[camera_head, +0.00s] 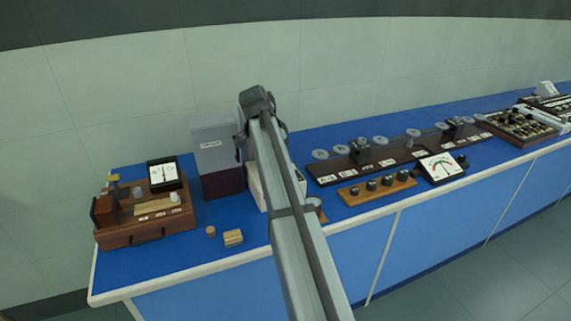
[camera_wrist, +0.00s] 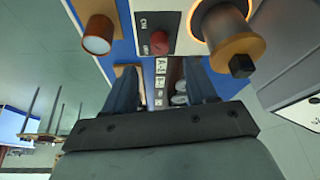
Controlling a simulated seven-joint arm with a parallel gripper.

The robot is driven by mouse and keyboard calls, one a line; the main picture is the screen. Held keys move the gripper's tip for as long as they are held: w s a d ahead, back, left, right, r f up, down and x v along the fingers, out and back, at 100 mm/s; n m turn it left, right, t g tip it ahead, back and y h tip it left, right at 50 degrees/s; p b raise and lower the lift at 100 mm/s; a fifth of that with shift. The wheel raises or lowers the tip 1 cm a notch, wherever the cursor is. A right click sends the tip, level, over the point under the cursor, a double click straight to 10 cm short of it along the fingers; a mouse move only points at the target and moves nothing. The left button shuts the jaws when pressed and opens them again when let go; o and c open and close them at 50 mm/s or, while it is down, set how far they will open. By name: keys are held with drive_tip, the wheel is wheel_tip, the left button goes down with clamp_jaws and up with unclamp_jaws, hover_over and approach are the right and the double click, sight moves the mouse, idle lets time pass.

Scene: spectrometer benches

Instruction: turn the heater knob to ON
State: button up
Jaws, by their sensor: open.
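The heater knob (camera_wrist: 159,42) is a small red round knob on a dark panel (camera_wrist: 170,15) in the wrist view. Pale lettering beside it reads ON above and what looks like OFF below; which way the knob points is too small to tell. My gripper (camera_wrist: 160,68) has its two dark fingers spread apart with nothing held between them. The knob appears just beyond the fingertips, between their lines, and apart from them. In the head view my arm covers this spot, and neither the knob nor the fingers can be made out.
In the wrist view a copper-coloured cylinder (camera_wrist: 97,38) stands left of the panel and a coil-like part (camera_wrist: 226,30) close on its right. In the head view a grey box (camera_head: 215,145) stands left of my arm, and a meter (camera_head: 442,168) stands to the right.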

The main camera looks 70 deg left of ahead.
drive_tip(key=v, duration=0.6)
drive_tip(key=shift+r, duration=0.35)
drive_tip(key=shift+s, duration=0.1)
